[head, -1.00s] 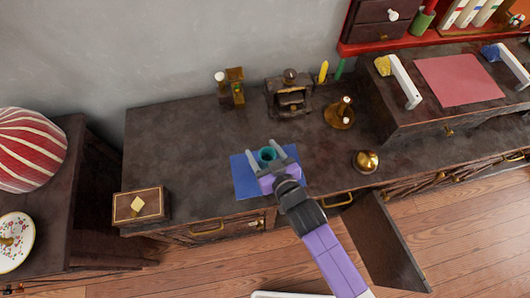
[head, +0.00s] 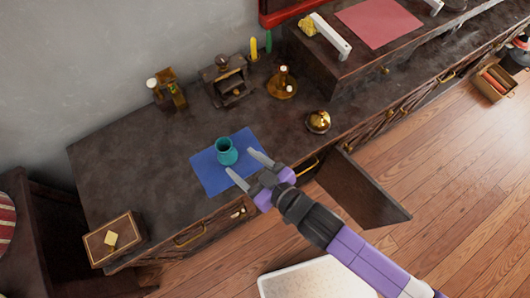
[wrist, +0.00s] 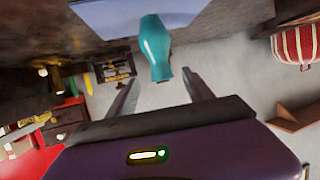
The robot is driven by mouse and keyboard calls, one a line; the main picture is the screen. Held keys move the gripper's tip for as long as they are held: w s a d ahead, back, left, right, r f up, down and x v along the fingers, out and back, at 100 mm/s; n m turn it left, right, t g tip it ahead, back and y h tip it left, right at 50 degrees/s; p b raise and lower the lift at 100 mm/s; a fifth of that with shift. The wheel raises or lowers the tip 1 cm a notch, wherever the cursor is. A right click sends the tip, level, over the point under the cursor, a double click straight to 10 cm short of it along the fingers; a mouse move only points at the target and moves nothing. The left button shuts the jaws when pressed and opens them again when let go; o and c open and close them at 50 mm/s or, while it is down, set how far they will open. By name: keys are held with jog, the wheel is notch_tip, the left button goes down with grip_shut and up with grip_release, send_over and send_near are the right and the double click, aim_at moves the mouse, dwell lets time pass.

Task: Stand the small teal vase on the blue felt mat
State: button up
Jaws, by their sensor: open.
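The small teal vase (head: 227,152) stands upright on the blue felt mat (head: 211,180), near the mat's middle. My gripper (head: 250,167) is open and empty in the head view, just to the right of the vase and apart from it. In the wrist view the vase (wrist: 155,50) shows beyond and between the open fingers (wrist: 160,95), with the mat (wrist: 100,18) behind it.
A brass bell (head: 318,122) stands right of the mat, and a wooden box (head: 115,238) sits at the cabinet's front left corner. Dark wooden items (head: 227,82) and a brass candle holder (head: 283,85) stand at the back. A cabinet door (head: 362,190) hangs open below.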

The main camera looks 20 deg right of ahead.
jog(key=s+d+r+m+h, duration=0.1)
jog(key=s+d+h, duration=0.1)
jog(key=s+d, duration=0.55)
jog(key=s+d+r+m+t+h, duration=0.1)
jog(key=s+d+r+m+h, duration=0.1)
jog(key=s+d+r, duration=0.3)
jog(key=s+d+r+m+t+h, duration=0.1)
jog(key=s+d+r+m+h, duration=0.2)
jog(key=s+r, duration=0.6)
jog(key=shift+s+d+r+t, duration=0.15)
jog(key=shift+s+d+t, duration=0.3)
jog(key=shift+d, duration=0.65)
jog(key=shift+s, duration=0.15)
